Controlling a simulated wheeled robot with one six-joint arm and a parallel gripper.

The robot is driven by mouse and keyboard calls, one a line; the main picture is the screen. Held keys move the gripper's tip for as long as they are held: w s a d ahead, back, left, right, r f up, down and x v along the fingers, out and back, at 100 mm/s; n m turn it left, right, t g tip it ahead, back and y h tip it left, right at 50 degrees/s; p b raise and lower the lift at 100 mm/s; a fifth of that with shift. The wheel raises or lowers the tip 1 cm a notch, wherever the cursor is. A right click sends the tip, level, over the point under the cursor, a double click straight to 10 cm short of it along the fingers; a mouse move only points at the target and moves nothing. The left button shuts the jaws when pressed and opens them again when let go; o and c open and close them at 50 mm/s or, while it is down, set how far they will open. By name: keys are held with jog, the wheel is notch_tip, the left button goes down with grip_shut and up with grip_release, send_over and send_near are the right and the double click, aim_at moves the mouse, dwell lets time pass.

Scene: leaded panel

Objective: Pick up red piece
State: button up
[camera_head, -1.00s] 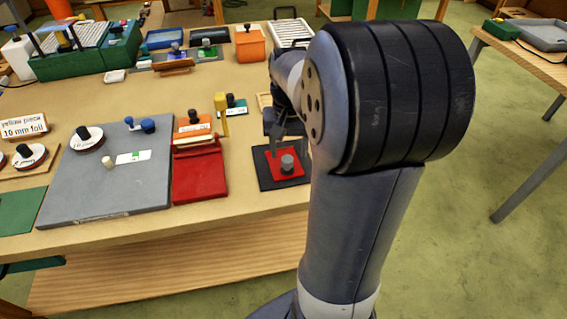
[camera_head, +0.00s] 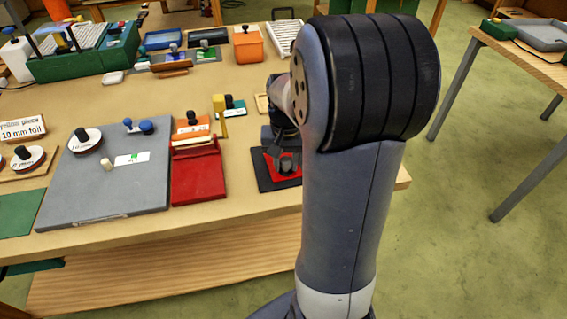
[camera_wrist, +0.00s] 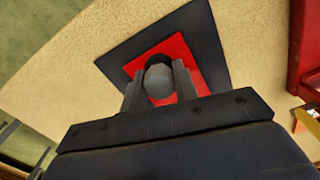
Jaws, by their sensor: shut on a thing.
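The red piece (camera_wrist: 178,53) is a flat red square with an upright grey knob (camera_wrist: 159,82). It lies on a black mat (camera_wrist: 205,37) near the table's front edge; the mat also shows in the head view (camera_head: 263,178). My gripper (camera_wrist: 158,84) is right over the piece, with one finger on each side of the knob, shut on it. In the head view my gripper (camera_head: 286,162) comes down over the red piece (camera_head: 293,178) and hides most of it. The red square appears to rest on the mat.
A red box-like holder (camera_head: 198,178) stands just left of the mat. Left of it is a grey board (camera_head: 125,190) with a white-topped round piece (camera_head: 85,139) and small knobs.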

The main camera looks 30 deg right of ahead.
aim_at(286, 159)
jog(key=c, duration=0.3)
jog(key=shift+r, duration=0.1)
notch_tip(286, 159, up, 10)
jog(key=shift+f, duration=0.1)
dwell(0.4)
